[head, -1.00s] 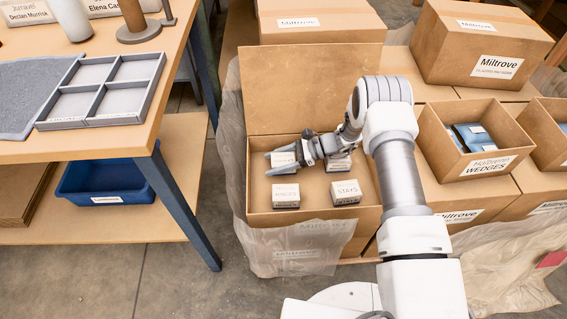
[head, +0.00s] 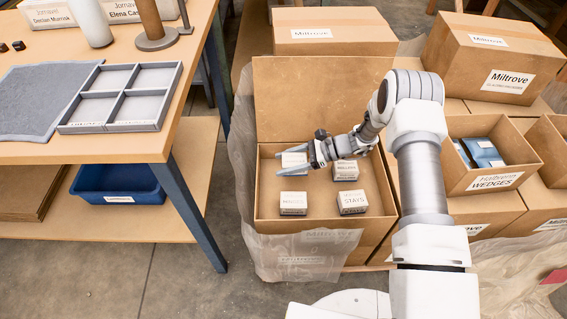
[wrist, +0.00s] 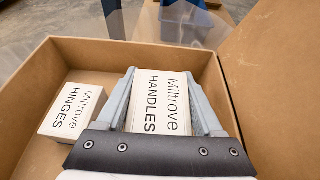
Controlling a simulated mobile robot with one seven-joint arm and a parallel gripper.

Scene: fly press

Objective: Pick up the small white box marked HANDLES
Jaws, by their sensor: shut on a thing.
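The small white box marked HANDLES (wrist: 160,102) lies between the two grey fingers of my gripper (wrist: 161,78) in the wrist view, its label up. My gripper is shut on it, one finger along each side. In the head view the HANDLES box (head: 294,160) shows between the fingers of my gripper (head: 283,160), at the back left inside an open carton (head: 322,224). I cannot tell whether it is clear of the carton floor.
The HINGES box (wrist: 73,111) stands beside it. The STAYS box (head: 352,202) and another small box (head: 345,170) are to the right. The carton's raised flap (head: 322,98) stands behind. A table with a divided grey tray (head: 121,97) is at left.

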